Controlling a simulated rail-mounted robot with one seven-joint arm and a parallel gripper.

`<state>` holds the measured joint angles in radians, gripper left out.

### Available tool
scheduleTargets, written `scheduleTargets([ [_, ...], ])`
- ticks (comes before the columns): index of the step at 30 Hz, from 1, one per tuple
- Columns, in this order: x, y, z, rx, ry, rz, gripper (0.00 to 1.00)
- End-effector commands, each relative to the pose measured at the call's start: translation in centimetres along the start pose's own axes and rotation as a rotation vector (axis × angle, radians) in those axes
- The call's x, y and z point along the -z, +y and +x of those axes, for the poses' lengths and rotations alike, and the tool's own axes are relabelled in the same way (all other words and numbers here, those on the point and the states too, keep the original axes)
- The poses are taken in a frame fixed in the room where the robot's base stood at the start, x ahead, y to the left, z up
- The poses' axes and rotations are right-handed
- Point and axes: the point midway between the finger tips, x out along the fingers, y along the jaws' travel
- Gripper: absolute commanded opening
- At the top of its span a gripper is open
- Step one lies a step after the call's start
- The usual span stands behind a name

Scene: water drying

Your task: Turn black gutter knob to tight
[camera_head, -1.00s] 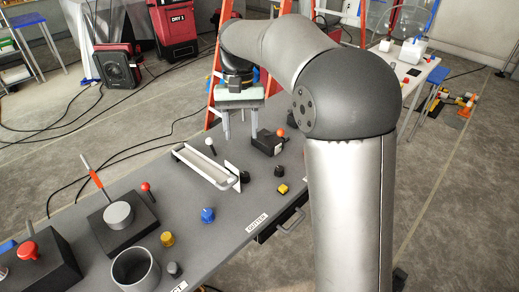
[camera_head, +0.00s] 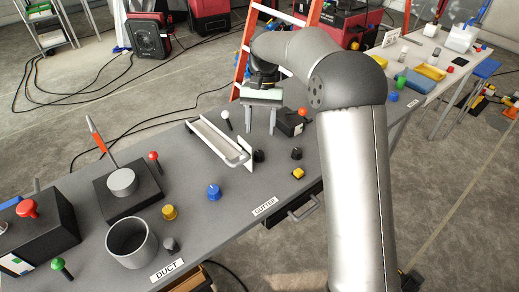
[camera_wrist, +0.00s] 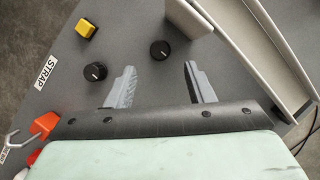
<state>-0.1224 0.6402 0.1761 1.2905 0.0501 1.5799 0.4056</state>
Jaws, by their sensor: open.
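Two black knobs stand on the grey table. One knob (camera_head: 258,155) is beside the end plate of the white gutter (camera_head: 213,146). The other knob (camera_head: 296,153) is to its right, behind a yellow button (camera_head: 298,174). The "GUTTER" label (camera_head: 265,206) is on the table's front edge. My gripper (camera_head: 260,133) is open and empty, pointing down behind the knobs. In the wrist view, the knob near the gutter (camera_wrist: 160,50) lies ahead of the gap between my open fingers (camera_wrist: 158,68), untouched. The other knob (camera_wrist: 95,71) is near the left finger, by the "STRAP" label (camera_wrist: 45,73). White pointer marks show on both.
A black box with an orange ball (camera_head: 292,122) stands right of my gripper. A white-balled lever (camera_head: 226,118) stands left of it. A blue knob (camera_head: 214,192), a yellow knob (camera_head: 169,212) and a grey cup (camera_head: 131,242) are at the front left.

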Motion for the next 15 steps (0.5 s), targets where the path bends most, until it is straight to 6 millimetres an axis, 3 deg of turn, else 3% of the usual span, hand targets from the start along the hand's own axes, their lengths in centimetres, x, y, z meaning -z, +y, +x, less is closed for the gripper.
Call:
scheduleTargets([
  [6,-0.1,0.0,4.5,-0.001,-0.003,0.000,0.48],
  [15,0.0,0.0,7.2,-0.001,0.000,0.000,0.48],
])
